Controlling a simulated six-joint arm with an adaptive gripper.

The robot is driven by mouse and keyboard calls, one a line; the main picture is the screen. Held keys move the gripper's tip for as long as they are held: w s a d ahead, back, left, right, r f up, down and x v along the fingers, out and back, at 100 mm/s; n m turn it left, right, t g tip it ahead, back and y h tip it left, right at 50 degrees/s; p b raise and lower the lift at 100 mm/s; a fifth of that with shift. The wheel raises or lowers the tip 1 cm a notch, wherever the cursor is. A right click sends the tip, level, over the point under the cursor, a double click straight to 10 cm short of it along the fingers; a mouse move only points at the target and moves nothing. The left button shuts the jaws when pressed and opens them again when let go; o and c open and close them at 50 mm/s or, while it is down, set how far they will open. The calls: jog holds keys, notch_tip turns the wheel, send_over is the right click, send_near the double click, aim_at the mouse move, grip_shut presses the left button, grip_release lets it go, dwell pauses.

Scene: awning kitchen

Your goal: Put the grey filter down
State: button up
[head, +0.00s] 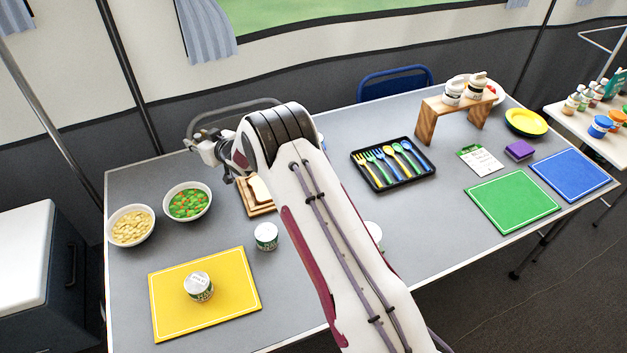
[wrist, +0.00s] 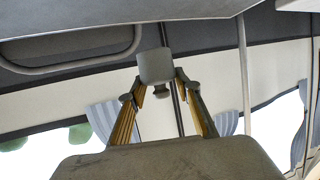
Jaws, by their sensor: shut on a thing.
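The grey filter (wrist: 156,64) is a small, blocky grey piece with a darker knob on its near side. In the wrist view it sits between the fingertips of my gripper (wrist: 159,86), which is shut on it. In the head view my gripper (head: 200,146) is beyond the bend of my arm, near the table's back edge, held up and turned to the left. The filter is too small there to tell apart from the gripper. The grey table (head: 330,240) lies below. My arm hides part of its middle.
Bowls of pale pieces (head: 131,226) and of vegetables (head: 187,202) stand at the left. A yellow mat (head: 235,292) bears a tub (head: 198,287); another tub (head: 266,236) stands nearby. A cutlery tray (head: 394,187), wooden stand (head: 428,122), green mat (head: 512,202) and blue mat (head: 570,174) lie right.

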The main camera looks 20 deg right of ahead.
jog(key=s+d+r+m+t+h, duration=0.15)
jog(key=s+d, duration=0.25)
jog(key=d, duration=1.7)
jog(key=s+d+f+m+g+h, duration=0.1)
jog(key=s+d+m+h, duration=0.2)
jog(key=d, duration=1.8)
jog(key=s+d+n+y, duration=0.1)
jog(key=s+d+n, duration=0.15)
jog(key=s, duration=0.55)
jog(key=s+d+n+y, duration=0.15)
jog(key=s+d, duration=0.25)
jog(key=s, duration=0.4)
jog(key=s+a+n+g+y, duration=0.2)
jog(key=s+a+y, duration=0.3)
jog(key=s+a, duration=0.4)
jog(key=shift+a+n, duration=0.8)
jog(key=shift+n, duration=0.05)
jog(key=shift+f+g, duration=0.25)
